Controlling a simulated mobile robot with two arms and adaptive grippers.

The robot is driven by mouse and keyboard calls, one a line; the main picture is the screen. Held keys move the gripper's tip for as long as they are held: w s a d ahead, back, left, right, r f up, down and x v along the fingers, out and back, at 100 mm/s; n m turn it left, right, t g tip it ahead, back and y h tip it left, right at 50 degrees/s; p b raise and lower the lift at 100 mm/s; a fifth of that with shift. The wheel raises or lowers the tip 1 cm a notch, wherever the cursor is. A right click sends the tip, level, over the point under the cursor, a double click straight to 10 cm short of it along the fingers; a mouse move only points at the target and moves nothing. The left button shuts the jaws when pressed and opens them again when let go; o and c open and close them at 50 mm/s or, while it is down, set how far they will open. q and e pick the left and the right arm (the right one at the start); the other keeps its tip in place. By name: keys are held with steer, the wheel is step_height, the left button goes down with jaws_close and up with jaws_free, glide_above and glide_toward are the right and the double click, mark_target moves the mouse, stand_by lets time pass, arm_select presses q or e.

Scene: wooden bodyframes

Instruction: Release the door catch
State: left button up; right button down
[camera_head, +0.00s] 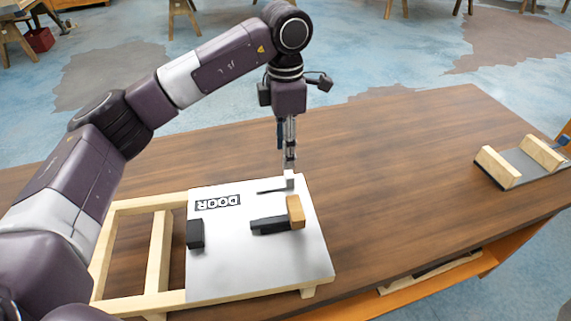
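A white door panel (255,266) with an upside-down DOOR label lies on a wooden frame (160,247) on the table. A dark bar (268,225) with a light wooden block (296,212) at its right end sits on the panel. I cannot tell which of these parts is the catch. My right gripper is out of view.
A black block (194,234) stands on the panel's left side. A grey board (522,165) with wooden rails lies at the table's right end. The brown tabletop (400,190) between is clear. A shelf (440,275) shows below the front edge.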

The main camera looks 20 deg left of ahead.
arm_select(q)
steer(key=shift+r, duration=1.7)
